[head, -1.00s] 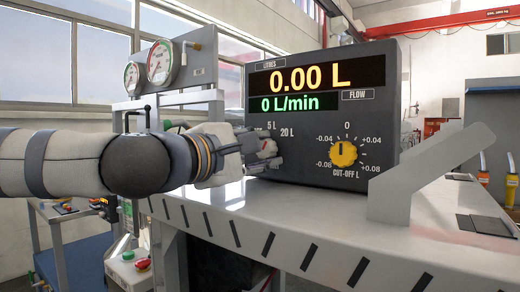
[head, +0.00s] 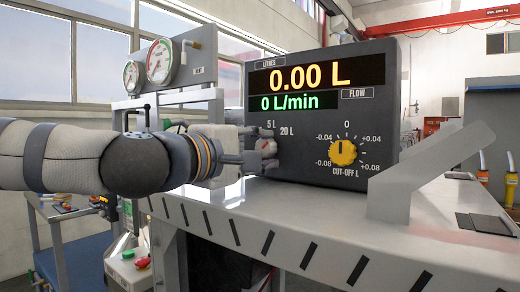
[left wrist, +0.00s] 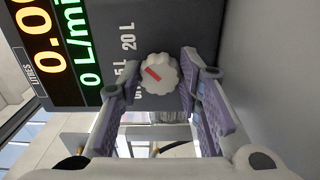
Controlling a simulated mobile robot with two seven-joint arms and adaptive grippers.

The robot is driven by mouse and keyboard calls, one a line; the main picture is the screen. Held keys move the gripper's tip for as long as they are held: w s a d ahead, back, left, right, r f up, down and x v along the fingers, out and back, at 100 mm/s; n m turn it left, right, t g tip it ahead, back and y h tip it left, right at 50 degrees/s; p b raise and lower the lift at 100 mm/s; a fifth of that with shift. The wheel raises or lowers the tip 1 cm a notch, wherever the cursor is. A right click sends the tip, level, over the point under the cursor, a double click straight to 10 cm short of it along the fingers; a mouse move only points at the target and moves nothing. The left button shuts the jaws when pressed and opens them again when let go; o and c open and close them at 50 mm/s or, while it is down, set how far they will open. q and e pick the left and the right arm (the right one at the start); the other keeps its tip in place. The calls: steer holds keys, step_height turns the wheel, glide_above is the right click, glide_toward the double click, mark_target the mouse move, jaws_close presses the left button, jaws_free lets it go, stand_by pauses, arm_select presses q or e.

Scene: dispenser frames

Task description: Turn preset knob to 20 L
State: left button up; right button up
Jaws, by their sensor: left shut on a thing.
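The preset knob (left wrist: 160,73) is pale and ridged with a red pointer line. In the left wrist view the line slants to the upper left, roughly toward the 20 L mark (left wrist: 128,37). The 5 L mark (left wrist: 119,75) sits beside it. My left gripper (left wrist: 159,77) is shut on the knob, one finger on each side. In the head view my left gripper (head: 262,151) reaches the lower left of the dispenser's dark front panel (head: 305,135), and its fingers partly hide the knob. My right gripper is not in view.
A yellow cut-off knob (head: 343,153) is to the right on the same panel. The display reads 0.00 L and 0 L/min. A slanted grey bracket (head: 428,175) stands at the right of the grey top (head: 300,215). Two gauges (head: 145,68) stand at the back left.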

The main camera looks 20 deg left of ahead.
arm_select(q)
steer(key=o, duration=1.1)
steer(key=shift+o, duration=0.2)
steer(key=v, duration=1.2)
